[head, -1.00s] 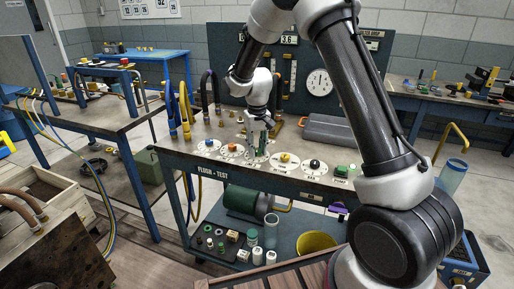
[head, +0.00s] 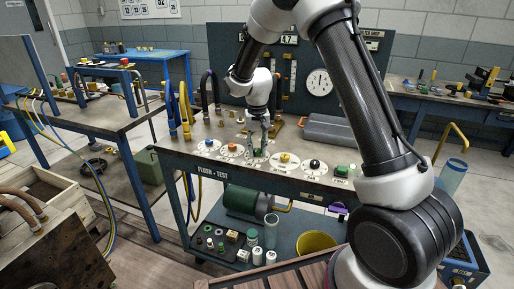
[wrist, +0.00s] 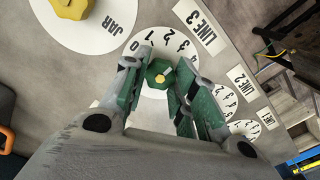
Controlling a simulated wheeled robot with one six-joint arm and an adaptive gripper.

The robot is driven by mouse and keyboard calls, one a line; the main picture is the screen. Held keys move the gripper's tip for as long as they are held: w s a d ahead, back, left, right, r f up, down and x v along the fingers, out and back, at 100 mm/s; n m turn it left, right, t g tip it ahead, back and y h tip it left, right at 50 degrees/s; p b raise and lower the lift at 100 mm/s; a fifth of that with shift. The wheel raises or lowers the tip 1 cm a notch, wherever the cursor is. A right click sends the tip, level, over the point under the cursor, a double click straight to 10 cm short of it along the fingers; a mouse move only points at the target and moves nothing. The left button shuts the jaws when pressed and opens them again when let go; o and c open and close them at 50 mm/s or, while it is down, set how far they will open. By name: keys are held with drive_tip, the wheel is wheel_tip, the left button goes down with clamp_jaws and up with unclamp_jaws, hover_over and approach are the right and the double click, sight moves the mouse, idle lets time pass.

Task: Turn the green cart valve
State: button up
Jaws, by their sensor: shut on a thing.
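The green valve knob (wrist: 160,75) sits on a white round dial (wrist: 150,40) numbered from 0, beside a LINE 3 label. The knob has a yellow centre with a pale pointer mark. My gripper (wrist: 159,88) has one finger on each side of the knob and is shut on it. In the head view my gripper (head: 258,147) points down onto the green knob (head: 257,153) at the front of the bench top, and its fingers partly hide the dial.
A blue knob (head: 208,142) and an orange knob (head: 233,147) stand to the left. A yellow knob (head: 285,158), a black knob (head: 314,164) and another green knob (head: 341,170) stand to the right. A grey case (head: 335,131) lies behind.

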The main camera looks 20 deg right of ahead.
sight(257, 150)
drive_tip(key=o, duration=1.1)
drive_tip(key=shift+c, duration=0.2)
drive_tip(key=shift+r, duration=0.1)
wheel_tip(257, 150, up, 12)
